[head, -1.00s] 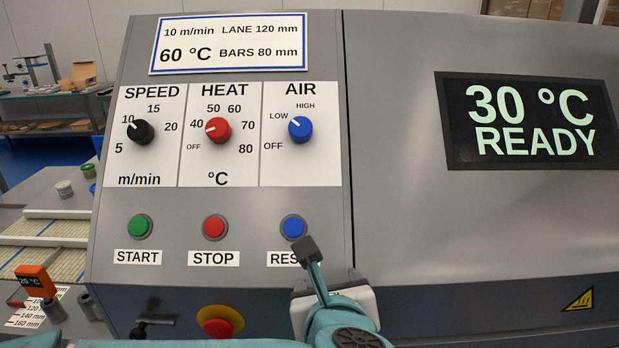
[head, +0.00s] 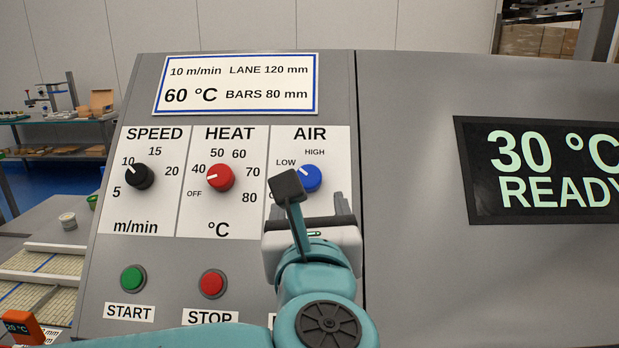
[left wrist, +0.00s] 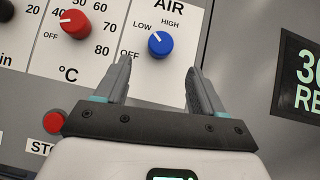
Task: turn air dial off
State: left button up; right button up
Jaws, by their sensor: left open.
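The blue AIR dial (head: 311,178) is on the white part of the grey control panel, with its white pointer up-left towards LOW. It shows whole in the left wrist view (left wrist: 160,44), just beyond the fingertips. My left gripper (head: 312,193) is in front of the AIR section, open and empty. In the left wrist view its two fingers (left wrist: 158,66) point at the panel, one on each side below the dial, apart from it. In the head view a finger hides most of the OFF label; OFF shows partly in the wrist view. My right gripper is not in view.
The red HEAT dial (head: 219,178) and black SPEED dial (head: 139,176) are left of the AIR dial. The green START button (head: 133,279) and red STOP button (head: 212,284) are below. A display (head: 545,172) reading 30 °C READY is at right.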

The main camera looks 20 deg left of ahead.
aim_at(309, 181)
pick_arm(q)
jog(key=p+x, duration=0.1)
jog(key=x, duration=0.7)
jog(key=shift+w, duration=0.1)
jog(key=c, duration=1.1)
